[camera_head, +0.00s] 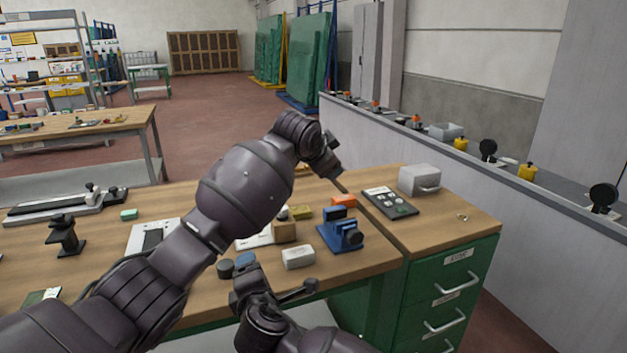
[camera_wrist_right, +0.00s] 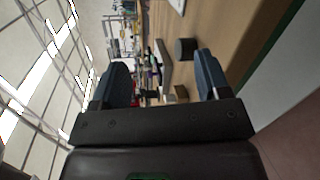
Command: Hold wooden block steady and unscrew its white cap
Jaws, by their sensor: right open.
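The wooden block (camera_head: 286,232) stands on the workbench near the middle of the head view. A small white round part, seemingly its cap (camera_head: 283,212), shows at its top left beside my left arm, which partly covers this area. My left gripper (camera_head: 333,168) is above and beyond the block, apart from it; its fingertips are too small and dark to read. My right gripper (camera_head: 241,275) is low at the bench's front edge, nearer than the block. In the right wrist view my right gripper (camera_wrist_right: 160,75) has its blue fingers wide apart, with nothing between them.
Close by are a white box (camera_head: 298,257), a blue fixture (camera_head: 342,231), a yellow block (camera_head: 301,212), an orange item (camera_head: 344,200) and a dark round piece (camera_head: 225,269). A grey box (camera_head: 419,180) and dark tray (camera_head: 389,201) stand right, on the green drawer cabinet (camera_head: 447,285).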

